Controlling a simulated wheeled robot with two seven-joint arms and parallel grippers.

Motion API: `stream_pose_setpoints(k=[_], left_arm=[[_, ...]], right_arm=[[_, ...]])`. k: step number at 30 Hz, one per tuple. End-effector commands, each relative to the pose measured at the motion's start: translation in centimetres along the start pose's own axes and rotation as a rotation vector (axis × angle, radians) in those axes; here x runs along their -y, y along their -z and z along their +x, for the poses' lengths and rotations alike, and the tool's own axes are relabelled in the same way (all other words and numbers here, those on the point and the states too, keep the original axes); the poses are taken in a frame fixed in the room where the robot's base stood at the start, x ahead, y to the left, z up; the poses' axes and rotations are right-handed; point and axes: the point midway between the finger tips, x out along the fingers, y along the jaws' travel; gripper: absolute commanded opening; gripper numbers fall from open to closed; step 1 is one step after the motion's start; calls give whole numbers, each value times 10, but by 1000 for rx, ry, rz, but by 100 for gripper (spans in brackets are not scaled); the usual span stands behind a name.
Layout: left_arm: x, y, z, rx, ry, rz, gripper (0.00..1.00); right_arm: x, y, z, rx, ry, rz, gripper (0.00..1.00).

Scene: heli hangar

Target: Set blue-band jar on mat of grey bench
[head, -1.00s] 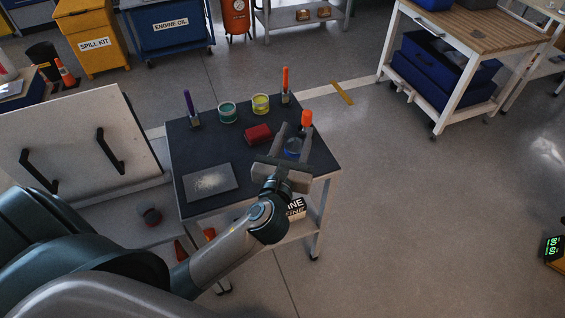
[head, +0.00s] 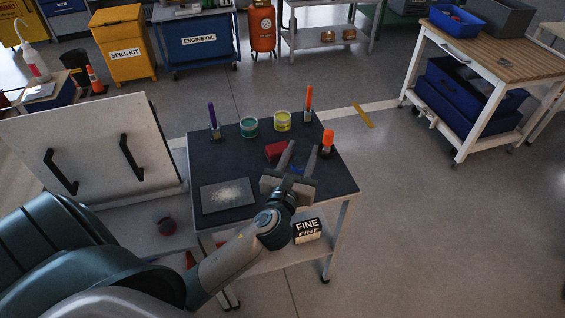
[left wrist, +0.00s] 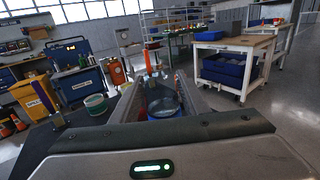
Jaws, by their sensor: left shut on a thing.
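My left gripper (head: 301,152) is shut on the blue-band jar (head: 297,170), above the near right part of a dark-topped bench (head: 270,195). The fingers hide most of the jar in the head view. A grey mat (head: 212,201) with a pale speckled patch lies on the bench, left of the gripper. My right gripper is not in view.
A red block (head: 276,150), green-banded jar (head: 249,127), yellow-banded jar (head: 282,121), purple marker (head: 213,118) and orange items (head: 327,141) stand toward the bench's back. A pale panel with black handles (head: 95,150) rises at left. Floor at right is clear.

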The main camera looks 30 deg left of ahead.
Motion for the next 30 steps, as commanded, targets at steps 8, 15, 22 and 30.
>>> stream_pose_setpoints(k=[8,15,22,30], left_arm=[[-47,30,18,0,-2,2,13],[-66,42,26,0,0,0,13],[-67,43,27,1,0,-1,13],[-67,54,27,-1,-1,-2,13]], right_arm=[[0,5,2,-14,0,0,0],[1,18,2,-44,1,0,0],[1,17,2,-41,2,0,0],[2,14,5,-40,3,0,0]])
